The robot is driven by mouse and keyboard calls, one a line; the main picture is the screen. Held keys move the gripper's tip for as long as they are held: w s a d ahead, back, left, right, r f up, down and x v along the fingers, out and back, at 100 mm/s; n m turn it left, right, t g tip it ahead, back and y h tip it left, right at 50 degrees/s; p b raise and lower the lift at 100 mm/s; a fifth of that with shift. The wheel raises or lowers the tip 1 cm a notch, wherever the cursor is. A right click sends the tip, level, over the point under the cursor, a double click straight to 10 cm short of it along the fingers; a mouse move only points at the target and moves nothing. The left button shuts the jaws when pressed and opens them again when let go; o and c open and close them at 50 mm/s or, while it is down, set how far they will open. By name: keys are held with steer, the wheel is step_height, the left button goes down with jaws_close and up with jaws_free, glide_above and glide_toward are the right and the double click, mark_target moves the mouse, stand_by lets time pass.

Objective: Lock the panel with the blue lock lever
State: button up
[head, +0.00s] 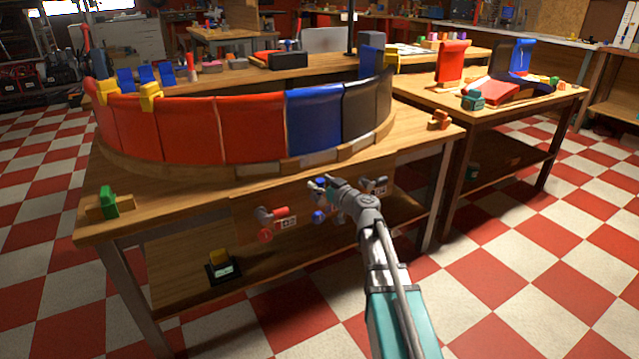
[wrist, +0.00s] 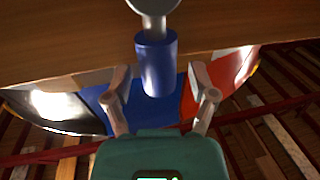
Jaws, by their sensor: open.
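The blue lock lever (head: 320,182) is on the front edge of the curved-panel table, mostly hidden behind my gripper (head: 325,189) in the head view. In the wrist view its blue cylindrical handle (wrist: 157,62) hangs from a grey piece, between the two fingers of my gripper (wrist: 158,84). The fingers are open, with a gap showing on each side of the handle. The blue panel (head: 314,122) stands in the curved wall above, between a red and a dark panel. A blue round knob (head: 319,216) shows below the lever.
A red lever (head: 278,212) with a label is to the left, and a grey lever (head: 376,184) is to the right. The wooden tabletop (head: 150,205) juts out above the levers. A black box with a yellow top (head: 221,266) sits on the lower shelf. The checkered floor in front is free.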

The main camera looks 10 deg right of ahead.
steer(key=c, duration=1)
steer(key=shift+a, duration=0.25)
jaws_close()
steer(key=shift+d, duration=0.1)
steer(key=shift+d, duration=0.2)
